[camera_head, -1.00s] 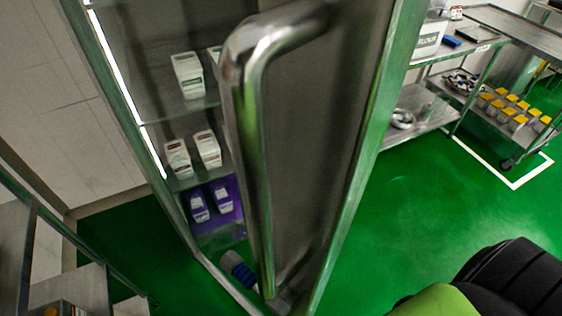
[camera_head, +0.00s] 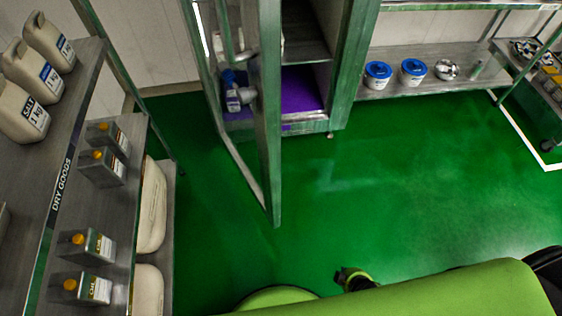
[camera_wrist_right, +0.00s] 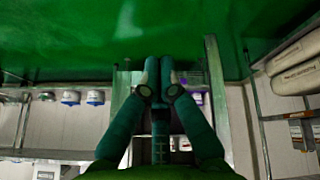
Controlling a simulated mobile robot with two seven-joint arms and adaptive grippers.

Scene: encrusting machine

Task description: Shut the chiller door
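The chiller door (camera_head: 268,120) stands open in the head view, its edge turned towards me and its lower corner over the green floor. Its metal handle (camera_head: 226,35) shows at the upper left of the door. The chiller (camera_head: 352,70) is behind it, with a purple surface inside. My right gripper (camera_head: 350,276) is low in the head view, well apart from the door, over the floor. In the right wrist view the right gripper's fingers (camera_wrist_right: 158,70) are together with nothing seen between them. My left gripper is out of view.
A dry goods shelf (camera_head: 62,185) with jugs and oil containers stands on the left. A metal shelf (camera_head: 425,88) with blue-lidded tubs (camera_head: 377,75) is right of the chiller. The green floor (camera_head: 400,180) in the middle and right is clear.

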